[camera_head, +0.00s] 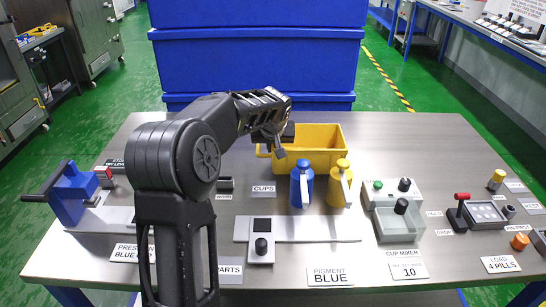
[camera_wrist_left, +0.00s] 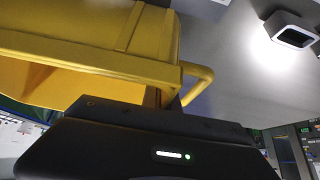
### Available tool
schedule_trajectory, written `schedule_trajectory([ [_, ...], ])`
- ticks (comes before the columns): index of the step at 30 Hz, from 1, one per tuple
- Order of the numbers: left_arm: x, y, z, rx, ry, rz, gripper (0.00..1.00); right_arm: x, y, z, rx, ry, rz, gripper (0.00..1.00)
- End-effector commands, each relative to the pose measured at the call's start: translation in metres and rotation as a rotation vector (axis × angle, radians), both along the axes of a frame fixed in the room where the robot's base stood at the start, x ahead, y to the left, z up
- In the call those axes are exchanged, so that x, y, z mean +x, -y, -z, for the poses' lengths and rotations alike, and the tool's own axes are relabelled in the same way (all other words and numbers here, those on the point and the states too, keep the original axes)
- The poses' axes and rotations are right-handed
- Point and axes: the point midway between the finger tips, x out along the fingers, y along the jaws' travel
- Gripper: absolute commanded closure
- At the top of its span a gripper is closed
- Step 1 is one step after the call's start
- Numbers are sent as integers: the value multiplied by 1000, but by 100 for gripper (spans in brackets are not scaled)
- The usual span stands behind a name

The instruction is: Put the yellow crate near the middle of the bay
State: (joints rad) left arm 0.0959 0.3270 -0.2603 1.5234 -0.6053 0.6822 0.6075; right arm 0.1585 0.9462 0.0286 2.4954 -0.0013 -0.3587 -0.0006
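The yellow crate (camera_head: 322,137) stands at the back of the steel table, behind the blue and yellow dispensers. My left arm reaches in over the table, and its gripper (camera_head: 279,142) is at the crate's left end. In the left wrist view, the crate's wall and rim (camera_wrist_left: 105,57) fill the upper left, with a yellow side handle (camera_wrist_left: 199,83) close to the dark gripper body (camera_wrist_left: 150,145). The fingertips are hidden there, so I cannot tell whether they grip the handle. My right gripper is out of view. No marked bay is clearly identifiable.
The blue dispenser (camera_head: 301,185) and yellow dispenser (camera_head: 339,184) stand just in front of the crate. A cup mixer (camera_head: 398,210) is to the right, and a blue press (camera_head: 72,193) is at the left. Large blue bins (camera_head: 258,62) stand behind the table. The back right tabletop (camera_head: 420,135) is clear.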

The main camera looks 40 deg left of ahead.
Motion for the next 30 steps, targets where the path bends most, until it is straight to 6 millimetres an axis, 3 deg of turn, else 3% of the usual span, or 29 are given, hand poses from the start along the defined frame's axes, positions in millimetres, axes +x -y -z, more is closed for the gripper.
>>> schedule_trajectory([
  [9, 0, 0, 35, -1, 1, 1, 100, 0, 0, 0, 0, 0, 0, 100],
  [21, 0, 0, 40, 0, 1, 1, 100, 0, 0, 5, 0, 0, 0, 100],
  [30, 0, 0, 39, 0, -1, 1, 75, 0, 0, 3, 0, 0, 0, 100],
])
